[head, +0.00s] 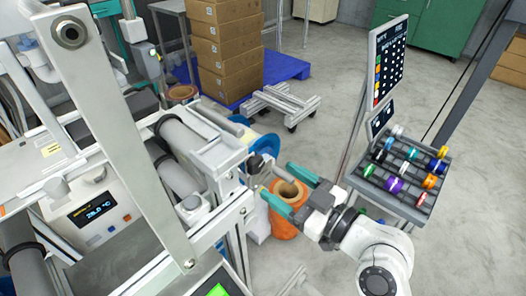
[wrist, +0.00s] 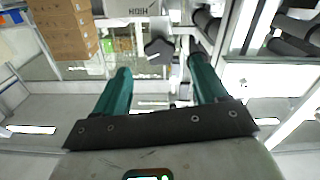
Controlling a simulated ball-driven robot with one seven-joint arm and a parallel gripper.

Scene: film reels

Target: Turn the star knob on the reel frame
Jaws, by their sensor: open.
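The star knob (wrist: 159,51) is dark grey with several blunt lobes and a pale line on its face. In the wrist view it sits ahead of my gripper (wrist: 159,68), near the middle between the two green fingertips. The fingers are open, and nothing is held between them. In the head view my gripper (head: 277,180) points left toward the white reel frame (head: 224,154).
An orange spool (head: 285,226) stands just below my gripper. A tilted rack of coloured rolls (head: 402,170) and a sign board (head: 388,62) stand to the right. Cardboard boxes (head: 226,45) sit on a blue pallet (head: 286,66) behind. Grey floor is clear at the right.

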